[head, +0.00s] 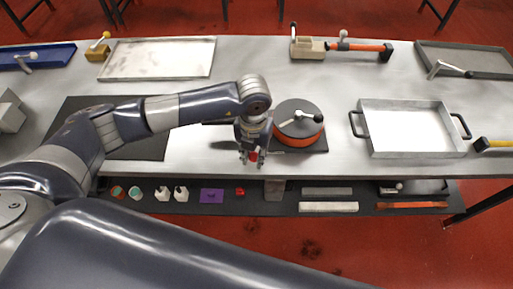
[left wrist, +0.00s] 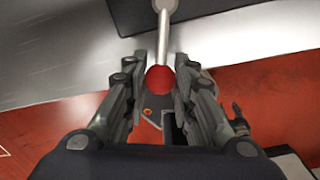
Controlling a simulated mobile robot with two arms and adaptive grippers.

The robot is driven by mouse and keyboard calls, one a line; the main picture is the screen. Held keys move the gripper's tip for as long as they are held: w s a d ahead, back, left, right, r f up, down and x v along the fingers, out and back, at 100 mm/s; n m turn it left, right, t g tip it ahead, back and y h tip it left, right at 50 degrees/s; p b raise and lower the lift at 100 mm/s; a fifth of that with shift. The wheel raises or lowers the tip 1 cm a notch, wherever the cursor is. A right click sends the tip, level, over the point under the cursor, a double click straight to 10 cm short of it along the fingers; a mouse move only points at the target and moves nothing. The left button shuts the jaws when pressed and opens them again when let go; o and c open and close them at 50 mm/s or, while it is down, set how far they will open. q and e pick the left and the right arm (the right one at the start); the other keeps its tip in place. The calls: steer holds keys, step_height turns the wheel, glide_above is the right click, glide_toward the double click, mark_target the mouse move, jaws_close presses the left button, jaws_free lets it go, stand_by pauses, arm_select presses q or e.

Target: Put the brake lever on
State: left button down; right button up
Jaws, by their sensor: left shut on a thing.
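My left gripper (head: 252,158) is at the table's front edge, left of the round dark wheel with an orange rim. It is shut on the red ball knob (left wrist: 160,78) of a lever, which I take to be the brake lever. In the left wrist view its pale metal rod (left wrist: 163,40) runs up from the knob, over the table, towards a dark mat. The red knob also shows between the fingers in the head view. Whether the lever is fixed at its far end, I cannot tell. My right gripper is not in view.
The wheel (head: 298,112) carries a crank with a black knob (head: 318,118). A two-handled metal tray (head: 366,143) stands to its right. A pale flat tray (head: 160,70), a blue tray (head: 60,59) and a wooden block (head: 306,48) stand further back. A lower shelf (head: 260,205) holds small parts.

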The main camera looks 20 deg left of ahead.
arm_select(q)
steer(key=shift+w+d+n, duration=0.1)
steer(key=shift+d+n, duration=0.65)
steer(key=shift+n, duration=0.55)
steer(key=shift+d+n, duration=0.35)
steer(key=shift+n, duration=0.15)
steer(key=shift+w+d+n, duration=0.25)
steer(key=shift+d+n, duration=0.1)
steer(key=shift+n, duration=0.35)
steer(key=shift+w+d+n+p, duration=0.15)
steer(key=shift+d+n+p, duration=0.25)
steer(key=shift+n, duration=0.3)
steer(key=shift+w+d+n, duration=0.25)
steer(key=shift+d+n, duration=0.05)
steer(key=shift+n, duration=0.3)
